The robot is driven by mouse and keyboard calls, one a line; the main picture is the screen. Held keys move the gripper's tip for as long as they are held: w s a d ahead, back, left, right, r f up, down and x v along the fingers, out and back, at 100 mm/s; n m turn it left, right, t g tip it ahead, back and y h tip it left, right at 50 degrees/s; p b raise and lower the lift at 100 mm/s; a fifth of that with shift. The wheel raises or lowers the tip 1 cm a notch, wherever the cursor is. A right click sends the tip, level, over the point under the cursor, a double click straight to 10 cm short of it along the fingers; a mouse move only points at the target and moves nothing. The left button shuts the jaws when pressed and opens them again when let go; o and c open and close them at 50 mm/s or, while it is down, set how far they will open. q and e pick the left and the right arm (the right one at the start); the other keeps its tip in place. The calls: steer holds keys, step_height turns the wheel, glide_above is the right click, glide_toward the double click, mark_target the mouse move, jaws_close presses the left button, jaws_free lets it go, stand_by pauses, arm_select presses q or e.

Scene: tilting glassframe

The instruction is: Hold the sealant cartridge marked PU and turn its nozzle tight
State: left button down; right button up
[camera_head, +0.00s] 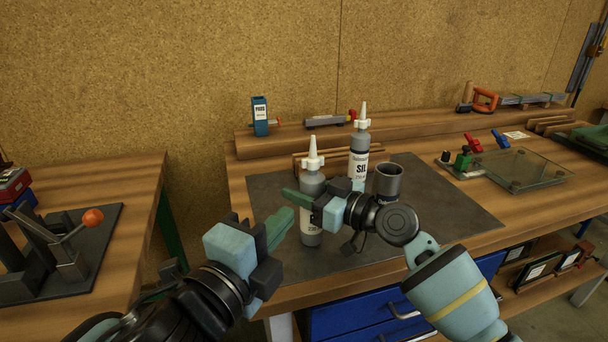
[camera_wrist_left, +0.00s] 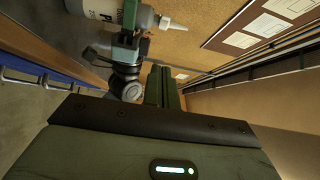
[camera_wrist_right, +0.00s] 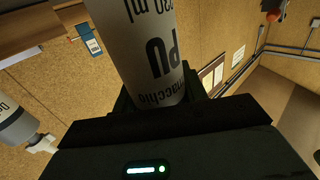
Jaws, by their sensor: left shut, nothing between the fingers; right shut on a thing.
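The grey PU cartridge (camera_head: 312,184) is upright at the front of the dark mat, with its white nozzle (camera_head: 313,155) on top. I cannot tell whether its base touches the mat. The PU label (camera_wrist_right: 160,55) shows in the right wrist view. My left gripper (camera_head: 281,224) is shut and empty, left of the cartridge and lower than the nozzle. In the left wrist view the cartridge (camera_wrist_left: 105,9) and nozzle (camera_wrist_left: 172,22) are beyond the left fingers (camera_wrist_left: 161,84), apart from them.
A second cartridge marked SIL (camera_head: 359,163) stands behind and right on the mat (camera_head: 440,200). A dark cup (camera_head: 388,182) stands beside it. A glass plate in a clamp frame (camera_head: 520,168) is at the right. A blue box (camera_head: 260,116) sits on the back shelf.

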arm_select(q)
glide_toward(315, 165)
steer(key=d, duration=0.4)
steer(key=shift+w+a, duration=0.25)
steer(key=shift+w, duration=0.6)
steer(key=shift+w+a, duration=0.25)
steer(key=shift+w, duration=0.65)
steer(key=shift+w+a, duration=0.3)
steer(key=shift+w, duration=0.55)
steer(key=shift+w+a+m+g+h, duration=0.1)
steer(key=shift+a+m+g+h, duration=0.05)
steer(key=shift+m+g+h, duration=0.55)
steer(key=shift+w+a+m+g+h, duration=0.1)
steer(key=shift+a+m+g+h, duration=0.15)
steer(key=shift+m+h, duration=0.45)
